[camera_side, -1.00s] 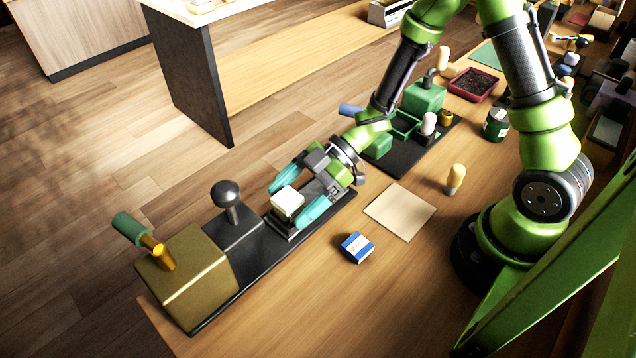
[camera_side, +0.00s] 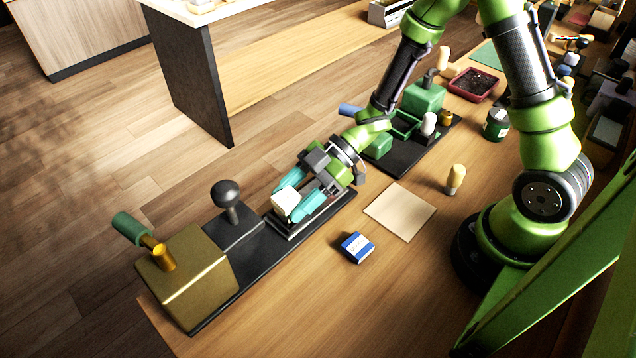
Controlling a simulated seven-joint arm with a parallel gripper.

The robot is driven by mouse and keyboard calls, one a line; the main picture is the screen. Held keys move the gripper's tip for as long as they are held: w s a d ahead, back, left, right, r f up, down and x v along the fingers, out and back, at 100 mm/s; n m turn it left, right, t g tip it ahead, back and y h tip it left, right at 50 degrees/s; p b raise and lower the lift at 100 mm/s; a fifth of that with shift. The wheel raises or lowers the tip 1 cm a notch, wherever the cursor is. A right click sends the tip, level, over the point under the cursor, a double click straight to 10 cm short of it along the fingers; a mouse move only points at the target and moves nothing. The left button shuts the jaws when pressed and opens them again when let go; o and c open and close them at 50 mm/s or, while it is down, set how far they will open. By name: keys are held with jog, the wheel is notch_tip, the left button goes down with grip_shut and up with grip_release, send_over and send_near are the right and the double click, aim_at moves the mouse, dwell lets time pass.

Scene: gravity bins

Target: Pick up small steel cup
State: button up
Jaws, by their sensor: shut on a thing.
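My gripper (camera_side: 293,197) is low over the black base plate (camera_side: 265,250) at the near left of the bench. Its two teal fingers are shut on a small pale, cream-white block-like thing (camera_side: 284,203), one finger on each side. The thing sits at or just above a dark metal tray-like holder (camera_side: 294,233) on the plate; I cannot tell whether it touches it. I cannot clearly make out a small steel cup. The far side of the held thing is hidden by the fingers.
On the same plate stand a black ball knob (camera_side: 226,193) and a brass-coloured box (camera_side: 187,275) with a green handle. A blue-and-white box (camera_side: 357,248), a beige sheet (camera_side: 400,211) and a wooden peg (camera_side: 455,180) are to the right. Green fixtures (camera_side: 423,97) stand behind.

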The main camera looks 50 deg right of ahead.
jog(key=shift+r, duration=0.4)
grip_shut()
notch_tip(320, 180, up, 9)
jog(key=shift+r, duration=0.15)
jog(key=s+d+f+n+g, duration=0.2)
jog(key=s+d, duration=0.4)
jog(key=d, duration=0.2)
jog(key=s+d+f+n+g, duration=0.1)
jog(key=s+d+f+g, duration=0.1)
jog(key=s+d, duration=0.5)
jog(key=shift+s+d+f+n+g, duration=0.3)
jog(key=shift+d+n, duration=0.1)
jog(key=shift+d, duration=0.85)
jog(key=shift+f, duration=3)
jog(key=shift+w+f, duration=0.1)
jog(key=shift+f, duration=0.4)
